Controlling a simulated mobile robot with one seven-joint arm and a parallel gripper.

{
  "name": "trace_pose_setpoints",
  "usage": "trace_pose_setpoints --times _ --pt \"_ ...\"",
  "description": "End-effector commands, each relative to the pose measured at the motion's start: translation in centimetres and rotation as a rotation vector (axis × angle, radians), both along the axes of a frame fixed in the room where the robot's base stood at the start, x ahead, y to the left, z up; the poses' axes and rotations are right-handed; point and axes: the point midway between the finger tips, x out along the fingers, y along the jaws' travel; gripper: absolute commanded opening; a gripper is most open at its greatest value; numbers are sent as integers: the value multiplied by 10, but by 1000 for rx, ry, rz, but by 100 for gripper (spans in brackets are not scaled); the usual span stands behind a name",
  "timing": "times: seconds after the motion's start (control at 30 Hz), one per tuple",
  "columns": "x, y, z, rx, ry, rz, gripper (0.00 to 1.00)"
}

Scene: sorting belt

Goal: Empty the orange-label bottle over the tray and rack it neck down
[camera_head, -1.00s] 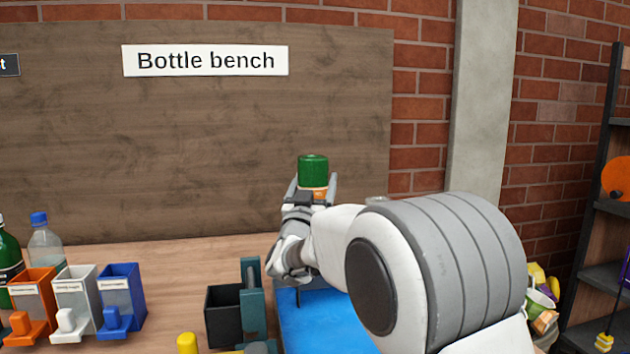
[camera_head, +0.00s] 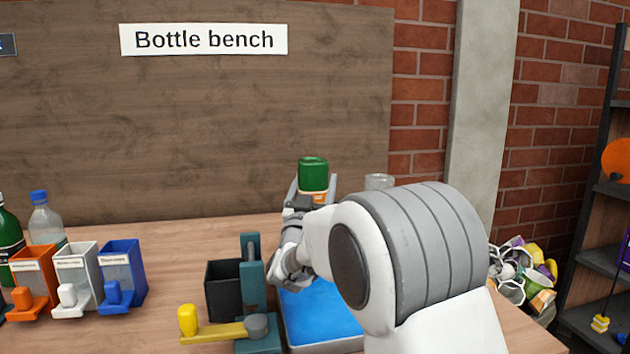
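The green bottle (camera_head: 313,172) with an orange label is held in my gripper (camera_head: 314,192), above the tray. Its green base end points up, and its lower part is hidden behind my gripper and wrist. The gripper's two fingers stand on either side of the bottle at the label. The blue tray (camera_head: 325,343) lies on the bench below, partly covered by my arm. Whether liquid is running out cannot be seen. I cannot make out a rack; a clear, greyish round-topped thing (camera_head: 379,181) shows behind my arm.
A teal lever device (camera_head: 250,285) with a yellow handle and a black bin (camera_head: 222,290) stand left of the tray. Orange, white and blue dispensers (camera_head: 122,270) and two upright bottles (camera_head: 45,220) are at the far left. A heap of mixed items (camera_head: 525,272) lies at the right.

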Motion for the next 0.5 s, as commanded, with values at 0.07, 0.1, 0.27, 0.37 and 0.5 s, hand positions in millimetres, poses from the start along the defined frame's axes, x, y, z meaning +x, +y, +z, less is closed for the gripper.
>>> trace_pose_setpoints --times 0.07,0.1,0.27,0.37,0.5 --pt "3 0 -33 -15 61 -1 22" --pt "3 0 -34 -15 61 -1 22" --pt "3 -1 -34 -16 62 -3 22" --pt "3 -1 -34 -15 62 -4 97" --pt "3 -1 -35 -16 62 -4 100"
